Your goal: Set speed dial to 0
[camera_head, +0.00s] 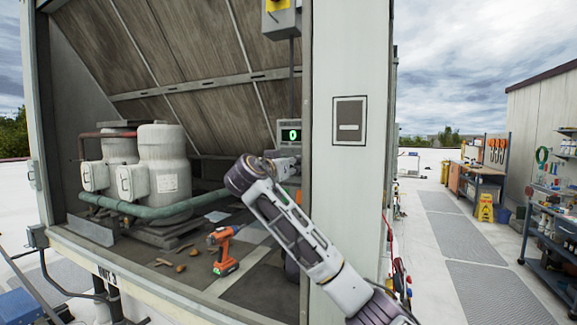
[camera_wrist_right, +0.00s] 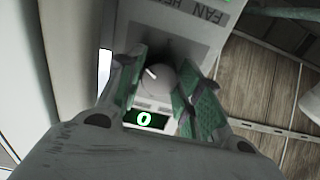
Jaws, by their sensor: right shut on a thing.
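The speed dial (camera_wrist_right: 163,76) is a round grey knob with a white pointer mark, on a grey control panel. In the right wrist view it sits between the green-padded fingers of my right gripper (camera_wrist_right: 162,84), which is shut on it. The panel's small display (camera_wrist_right: 146,119) shows a green 0. In the head view the same display (camera_head: 291,135) reads 0 on the control box (camera_head: 289,125). My right gripper (camera_head: 287,165) reaches up to the box just below the display; the dial is hidden there. My left gripper is not in view.
A pale post (camera_head: 349,190) stands right beside the box and my right arm. An orange drill (camera_head: 224,250) lies on the cooler floor. Pale tanks (camera_head: 165,165) and a green pipe (camera_head: 170,210) are at the left. The roof walkway at the right is clear.

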